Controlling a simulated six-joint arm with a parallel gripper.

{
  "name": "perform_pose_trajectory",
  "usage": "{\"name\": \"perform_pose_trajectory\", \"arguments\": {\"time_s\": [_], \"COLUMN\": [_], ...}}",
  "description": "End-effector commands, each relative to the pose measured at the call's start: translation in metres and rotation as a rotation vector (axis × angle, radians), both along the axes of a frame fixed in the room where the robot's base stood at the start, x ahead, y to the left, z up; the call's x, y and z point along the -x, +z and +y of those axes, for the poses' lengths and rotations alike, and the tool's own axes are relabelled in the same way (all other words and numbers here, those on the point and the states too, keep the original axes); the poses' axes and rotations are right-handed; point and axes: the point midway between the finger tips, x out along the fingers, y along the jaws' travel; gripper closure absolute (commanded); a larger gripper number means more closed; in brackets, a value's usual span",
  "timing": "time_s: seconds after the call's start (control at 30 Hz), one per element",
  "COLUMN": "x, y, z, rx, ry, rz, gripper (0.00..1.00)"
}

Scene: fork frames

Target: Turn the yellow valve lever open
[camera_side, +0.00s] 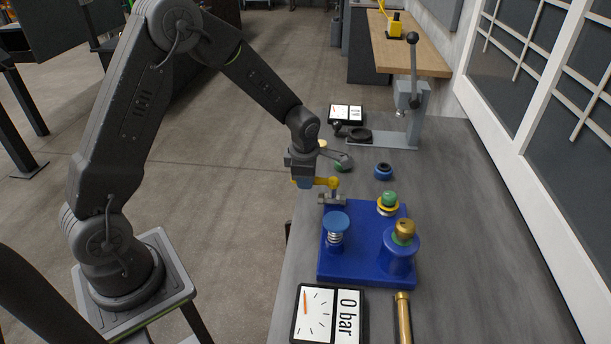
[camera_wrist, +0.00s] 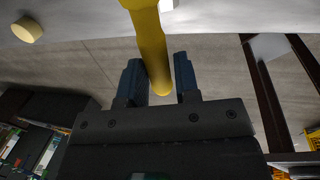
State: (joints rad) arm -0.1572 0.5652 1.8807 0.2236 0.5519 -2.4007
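The yellow valve lever (camera_side: 326,182) sticks out to the left from a metal valve at the back left of the blue block (camera_side: 364,217). My gripper (camera_side: 304,184) is at the lever's outer end, above the table's left edge. In the wrist view, the lever (camera_wrist: 152,50) reaches down between the two blue fingers of my gripper (camera_wrist: 160,78). The fingers stand apart, one on each side of the lever, with what look like narrow gaps. Firm contact cannot be made out. In the side view, my gripper partly hides the lever's end.
A blue knob on a spring (camera_side: 336,223) and a brass-topped cylinder (camera_side: 402,240) stand on the block. A gauge reading 0 bar (camera_side: 329,314) and a brass rod (camera_side: 403,316) lie in front. A lever press (camera_side: 413,90) stands behind. The table's right side is clear.

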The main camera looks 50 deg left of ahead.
Motion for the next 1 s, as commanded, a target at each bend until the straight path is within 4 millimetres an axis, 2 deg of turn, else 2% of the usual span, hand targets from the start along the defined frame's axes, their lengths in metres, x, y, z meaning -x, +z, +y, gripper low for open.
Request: {"name": "perform_pose_trajectory", "arguments": {"time_s": [0.03, 0.2, 0.43, 0.53, 0.67, 1.0], "x": [0.0, 0.0, -0.001, 0.0, 0.002, 0.013], "y": [0.0, 0.0, 0.001, 0.008, 0.028, 0.101], "z": [0.0, 0.0, 0.0, -0.001, -0.003, -0.014], "rx": [0.0, -0.001, -0.002, -0.002, -0.003, -0.002], "ry": [-0.001, -0.003, -0.004, -0.005, -0.006, -0.005], "rz": [0.0, 0.0, -0.002, -0.005, -0.007, -0.006], "gripper": [0.65, 0.51, 0.51, 0.51, 0.51, 0.51]}}
